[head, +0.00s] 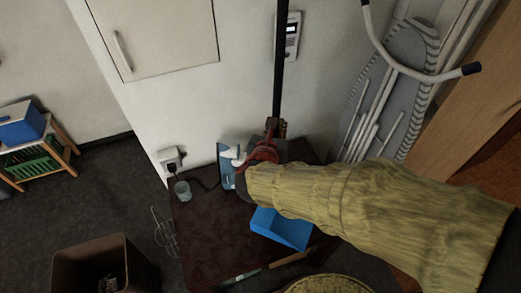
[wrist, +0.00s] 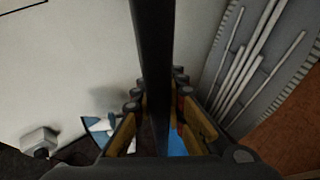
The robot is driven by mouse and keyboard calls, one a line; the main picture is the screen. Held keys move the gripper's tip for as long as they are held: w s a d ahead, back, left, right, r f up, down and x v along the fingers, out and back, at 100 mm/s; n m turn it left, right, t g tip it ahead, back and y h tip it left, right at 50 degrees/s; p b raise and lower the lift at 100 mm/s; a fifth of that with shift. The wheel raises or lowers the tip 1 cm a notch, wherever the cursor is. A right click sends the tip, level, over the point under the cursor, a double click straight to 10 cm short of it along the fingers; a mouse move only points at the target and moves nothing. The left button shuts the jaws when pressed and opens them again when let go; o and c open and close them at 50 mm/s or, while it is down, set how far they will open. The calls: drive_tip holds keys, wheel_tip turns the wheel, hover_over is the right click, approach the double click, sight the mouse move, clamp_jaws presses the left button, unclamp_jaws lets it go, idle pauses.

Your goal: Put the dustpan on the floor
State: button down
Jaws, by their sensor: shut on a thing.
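The dustpan has a blue pan (head: 280,228) and what looks like its long black handle (head: 280,70) rising above it. My gripper (head: 275,128) is shut on the black handle, which stands nearly upright. In the wrist view the handle (wrist: 152,50) runs between the two fingers of my gripper (wrist: 156,92). A strip of blue (wrist: 177,143) shows below them. My gripper and sleeved arm hide where the handle meets the pan. The pan is over the dark brown surface; I cannot tell whether it touches it. The dark floor (head: 110,195) shows at left.
A glass (head: 183,191) and a blue-and-white item (head: 228,165) stand on the dark brown surface (head: 205,235). A brown bin (head: 100,265) and wire whisk (head: 165,232) are at lower left. An ironing board (head: 395,75) leans at right. Open floor lies left.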

drive_tip(key=w+a+f+b, duration=0.2)
drive_tip(key=w+a+f, duration=0.1)
drive_tip(key=w+f, duration=0.8)
drive_tip(key=shift+w+f, duration=0.2)
drive_tip(key=shift+f, duration=0.25)
drive_tip(key=shift+f+b, duration=0.1)
drive_tip(key=shift+b, duration=0.3)
drive_tip(key=c, duration=2.3)
unclamp_jaws()
drive_tip(key=shift+f, duration=0.15)
drive_tip(key=o, duration=0.5)
